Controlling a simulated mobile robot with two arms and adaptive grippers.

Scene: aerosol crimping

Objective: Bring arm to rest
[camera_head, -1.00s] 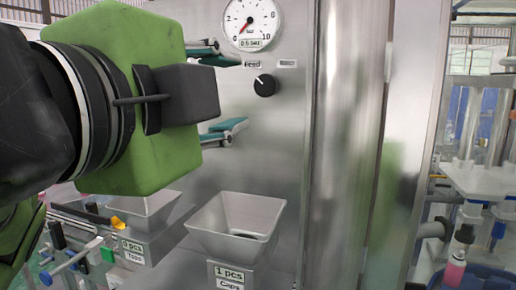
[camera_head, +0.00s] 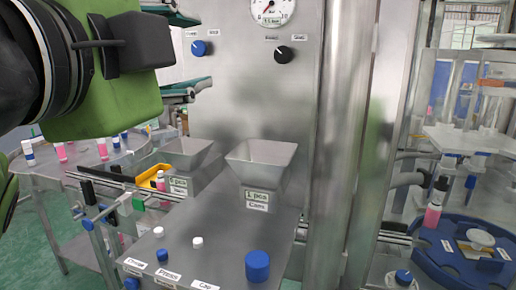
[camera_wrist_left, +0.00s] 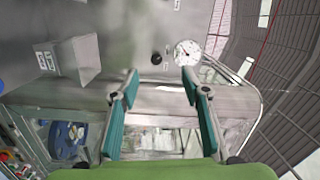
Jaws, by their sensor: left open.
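My left gripper (camera_head: 203,50) comes in from the left in the head view, in front of the steel machine panel (camera_head: 225,95). Its green wrist housing (camera_head: 110,90) covers part of the scene. In the left wrist view the gripper (camera_wrist_left: 160,74) has its two teal fingers wide apart with nothing between them. The panel, a black knob (camera_wrist_left: 156,58) and a gauge (camera_wrist_left: 187,52) show beyond the fingertips. My right gripper is in neither view.
Below the left gripper are two steel hoppers, one labelled caps (camera_head: 262,165). A round table (camera_head: 85,170) with small bottles stands left. A blue rotary fixture (camera_head: 445,250) stands right.

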